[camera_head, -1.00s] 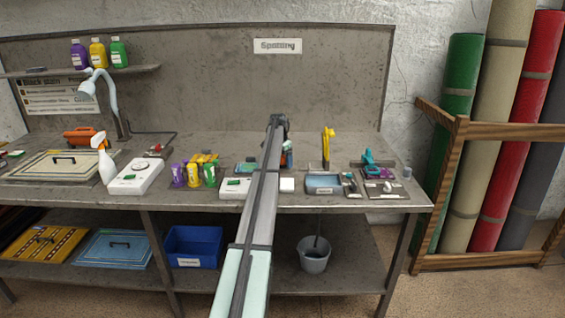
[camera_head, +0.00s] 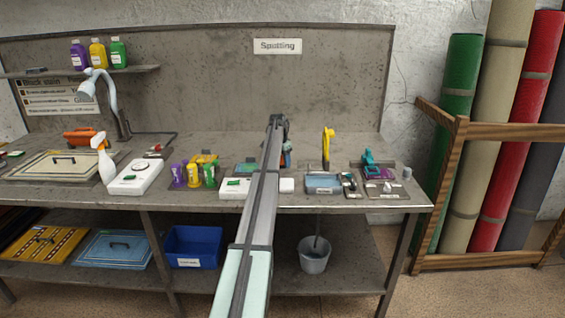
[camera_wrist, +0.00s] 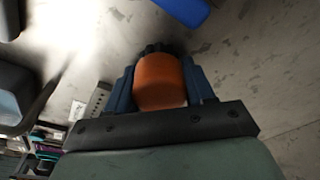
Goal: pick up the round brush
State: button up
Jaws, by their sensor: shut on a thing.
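My gripper (camera_wrist: 162,75) is shut on a rounded orange-brown piece (camera_wrist: 160,84) in the wrist view, with its two blue fingers on either side. Dark, bristle-like tufts show at its far end, so it looks like the round brush. The piece fills the space between the fingers. In the head view my arm reaches over the middle of the bench and hides most of the gripper and what it holds. I cannot tell whether the brush touches the bench top.
The bench (camera_head: 232,148) holds a white device (camera_head: 136,178), colored tubes (camera_head: 194,174), a blue-grey tray (camera_head: 324,184), an upright yellow tool (camera_head: 326,146) and a teal tool (camera_head: 368,158). A lamp (camera_head: 107,88) stands left. The back of the bench is mostly clear.

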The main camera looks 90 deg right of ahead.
notch_tip(320, 180, up, 10)
jog(key=shift+r, duration=0.1)
dwell(0.5)
jog(key=o, duration=0.4)
jog(key=c, duration=0.3)
jog(key=w+a, duration=0.1)
jog(key=w, duration=0.4)
jog(key=w+a+f, duration=0.1)
jog(key=w+a, duration=0.1)
jog(key=w, duration=0.3)
jog(key=w+a, duration=0.1)
jog(key=w, duration=0.4)
jog(key=shift+a+f, duration=0.15)
jog(key=shift+a, duration=0.1)
